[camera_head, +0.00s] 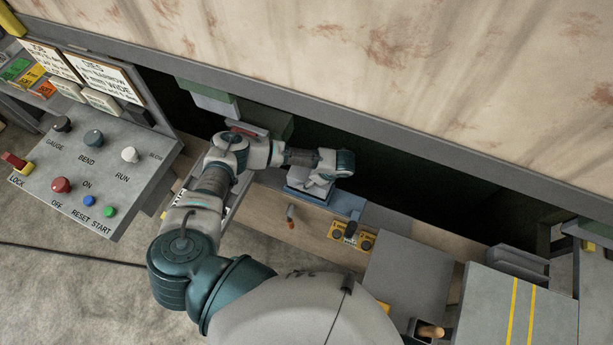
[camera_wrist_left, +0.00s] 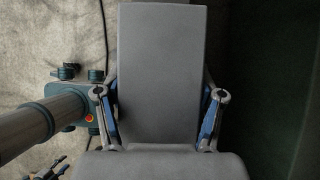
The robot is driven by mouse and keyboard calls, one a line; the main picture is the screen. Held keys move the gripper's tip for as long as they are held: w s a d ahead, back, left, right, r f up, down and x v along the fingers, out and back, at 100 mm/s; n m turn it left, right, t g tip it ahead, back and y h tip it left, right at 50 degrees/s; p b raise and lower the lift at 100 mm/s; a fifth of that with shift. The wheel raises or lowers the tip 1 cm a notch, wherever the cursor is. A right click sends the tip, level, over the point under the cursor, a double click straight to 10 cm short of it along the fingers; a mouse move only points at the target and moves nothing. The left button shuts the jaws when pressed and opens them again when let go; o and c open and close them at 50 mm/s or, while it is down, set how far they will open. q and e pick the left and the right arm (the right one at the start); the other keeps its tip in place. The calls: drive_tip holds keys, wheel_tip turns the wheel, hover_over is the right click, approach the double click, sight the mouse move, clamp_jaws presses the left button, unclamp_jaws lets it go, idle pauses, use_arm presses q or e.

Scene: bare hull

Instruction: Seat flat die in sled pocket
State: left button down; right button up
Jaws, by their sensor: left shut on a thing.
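My left gripper (camera_head: 318,185) reaches over the bench at the dark opening of the machine. It is shut on a grey block that I take to be the flat die; the left wrist view shows this grey die (camera_wrist_left: 162,70) with a finger on each side. In the head view the gripper hides most of it. A blue-grey metal base, perhaps the sled (camera_head: 349,204), lies under and to the right of the gripper. Its pocket is hidden, so I cannot tell whether the die touches it.
A control panel (camera_head: 105,165) with knobs and buttons stands at left, below sign boards (camera_head: 110,80). Grey-green blocks (camera_head: 213,101) hang at the opening. An orange-tipped lever (camera_head: 290,213) and yellow boxes (camera_head: 358,238) sit on the wooden bench. A bare grey plate (camera_head: 410,275) lies to the right.

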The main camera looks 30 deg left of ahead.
use_arm(q)
drive_tip(key=shift+f+b, duration=0.45)
drive_tip(key=shift+f, duration=1.15)
drive_tip(key=shift+c, duration=0.2)
unclamp_jaws()
drive_tip(key=v, duration=1.2)
drive_tip(key=shift+d+f, duration=0.1)
